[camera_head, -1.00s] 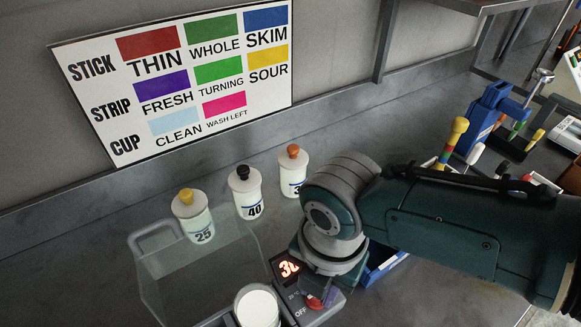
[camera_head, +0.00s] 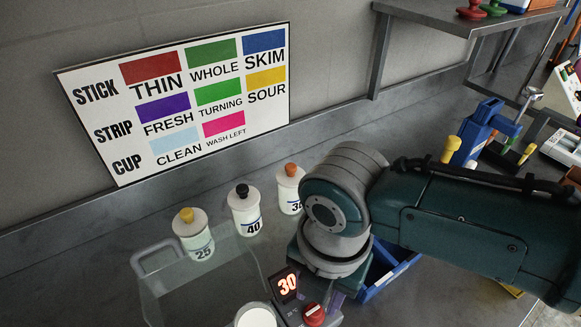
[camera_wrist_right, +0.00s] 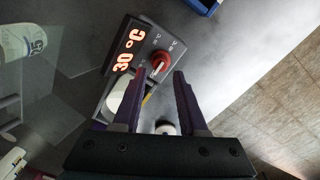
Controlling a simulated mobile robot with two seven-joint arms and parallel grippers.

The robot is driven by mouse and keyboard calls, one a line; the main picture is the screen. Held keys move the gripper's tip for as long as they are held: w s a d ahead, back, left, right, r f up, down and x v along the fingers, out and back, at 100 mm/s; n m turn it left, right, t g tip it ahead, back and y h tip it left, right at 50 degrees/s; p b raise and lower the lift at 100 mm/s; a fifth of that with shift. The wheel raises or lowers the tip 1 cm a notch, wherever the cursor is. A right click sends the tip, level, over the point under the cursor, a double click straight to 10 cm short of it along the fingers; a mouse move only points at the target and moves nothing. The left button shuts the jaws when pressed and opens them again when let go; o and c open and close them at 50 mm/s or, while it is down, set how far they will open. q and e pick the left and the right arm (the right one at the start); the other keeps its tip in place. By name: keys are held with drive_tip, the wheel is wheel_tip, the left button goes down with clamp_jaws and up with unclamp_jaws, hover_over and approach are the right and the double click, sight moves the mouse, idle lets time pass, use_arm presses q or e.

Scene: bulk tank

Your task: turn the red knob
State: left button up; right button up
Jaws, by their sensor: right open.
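The red knob (camera_head: 314,314) sits on a dark control box (camera_head: 290,290) with a lit display reading 30, at the bottom of the head view. In the right wrist view the red knob (camera_wrist_right: 159,63) has a pale pointer bar and lies just beyond the fingertips. My right gripper (camera_wrist_right: 160,75) is open, its two purple fingers apart and empty, one on each side of the line to the knob. I cannot tell its exact distance from the knob. In the head view my right arm hides most of this gripper. My left gripper is not in view.
A clear tank (camera_head: 150,286) stands left of the control box, with a white cylinder (camera_head: 256,316) beside the box. Several white bottles, one marked 40 (camera_head: 246,213), stand behind. A blue tray (camera_head: 392,270) lies behind my right arm. A colour chart (camera_head: 180,95) is on the wall.

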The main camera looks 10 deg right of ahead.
sight(317, 311)
wheel_tip(317, 311, up, 6)
drive_tip(key=shift+d+f+p, duration=0.1)
drive_tip(key=shift+f+p, duration=0.1)
drive_tip(key=shift+p, duration=0.25)
drive_tip(key=s+a+r+m+y, duration=0.1)
drive_tip(key=s+a+m+y, duration=0.1)
drive_tip(key=s+a+m, duration=0.3)
drive_tip(key=s+d+r+m+t+h+p, duration=0.1)
drive_tip(key=s+d+r+m+t, duration=0.1)
drive_tip(key=s+d+r+m, duration=0.45)
drive_tip(key=s+d+r+m+t+h+p, duration=0.1)
drive_tip(key=d+r+m, duration=0.2)
drive_tip(key=d+m, duration=0.8)
drive_tip(key=a+r+m+p, duration=0.3)
drive_tip(key=r+p, duration=2.4)
drive_tip(key=p, duration=0.1)
drive_tip(key=shift+r, duration=0.4)
drive_tip(key=shift+a, duration=0.1)
